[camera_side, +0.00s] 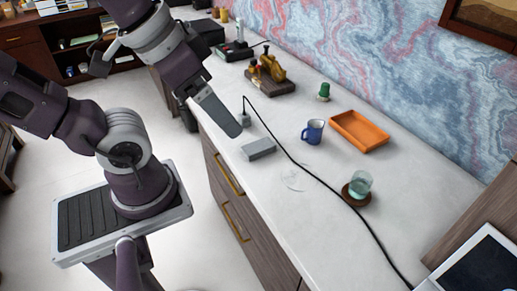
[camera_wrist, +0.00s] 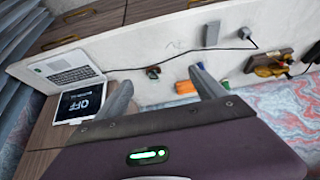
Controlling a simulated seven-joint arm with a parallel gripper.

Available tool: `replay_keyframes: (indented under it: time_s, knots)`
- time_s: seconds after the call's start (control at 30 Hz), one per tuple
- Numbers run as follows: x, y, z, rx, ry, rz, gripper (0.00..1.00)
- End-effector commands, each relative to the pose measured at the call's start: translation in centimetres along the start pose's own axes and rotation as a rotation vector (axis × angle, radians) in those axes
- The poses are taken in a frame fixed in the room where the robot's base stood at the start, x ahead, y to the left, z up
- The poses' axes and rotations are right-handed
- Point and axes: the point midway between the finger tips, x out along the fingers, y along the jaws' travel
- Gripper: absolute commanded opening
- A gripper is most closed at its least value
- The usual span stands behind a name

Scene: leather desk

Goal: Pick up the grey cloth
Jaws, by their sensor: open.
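A small grey rectangular slab (camera_side: 258,148), the only thing that fits the grey cloth, lies flat on the white desktop near its front edge. It looks like a neat folded block; its weave cannot be made out. It also shows in the wrist view (camera_wrist: 211,34), beyond and right of my fingers. My gripper (camera_side: 233,130) is above the desk's front edge, up and left of the slab in the side view. In the wrist view my gripper (camera_wrist: 160,76) has its two fingers spread wide, with no object held between them.
A black cable (camera_side: 310,171) runs close past the slab from a plug (camera_side: 245,117). A blue mug (camera_side: 313,131), orange tray (camera_side: 360,131) and glass on a coaster (camera_side: 359,186) stand to the right. A wooden stand with brass pieces (camera_side: 270,76) is behind. A laptop (camera_wrist: 68,70) lies at left.

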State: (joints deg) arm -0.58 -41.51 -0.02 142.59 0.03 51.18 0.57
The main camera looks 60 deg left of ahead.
Motion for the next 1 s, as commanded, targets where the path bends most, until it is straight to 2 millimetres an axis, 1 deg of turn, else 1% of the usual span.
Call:
replay_keyframes:
  time_s: [0.07, 0.17, 0.2, 0.27, 0.3, 0.37, 0.4, 0.43, 0.47, 0.5, 0.6, 0.7, 0.8, 0.93, 1.0]
  knots:
    - [1.0, -0.7, -2.0, -0.003, -0.039, -0.019, 0.8]
    - [4.1, -3.0, -6.0, -0.002, -0.118, -0.049, 0.8]
    - [5.8, -4.2, -7.7, -0.001, -0.152, -0.059, 0.8]
    - [9.0, -6.5, -9.7, 0.001, -0.203, -0.069, 0.8]
    - [11.4, -8.3, -10.7, 0.0, -0.239, -0.072, 0.8]
    - [15.4, -11.2, -11.6, -0.001, -0.292, -0.071, 0.8]
    - [18.3, -13.2, -11.7, -0.003, -0.326, -0.067, 0.8]
    - [20.5, -14.6, -11.4, -0.004, -0.351, -0.061, 0.8]
    - [22.6, -16.0, -11.1, -0.006, -0.372, -0.056, 0.8]
    - [25.2, -17.7, -10.3, -0.008, -0.399, -0.046, 0.8]
    - [30.4, -20.8, -7.9, -0.014, -0.449, -0.022, 0.8]
    - [33.5, -22.4, -6.0, -0.015, -0.474, -0.005, 0.8]
    - [34.9, -23.0, -5.1, -0.016, -0.484, 0.002, 0.8]
    - [36.5, -23.1, -4.3, -0.015, -0.486, 0.003, 0.8]
    - [37.5, -23.3, -3.9, -0.014, -0.486, 0.002, 0.8]
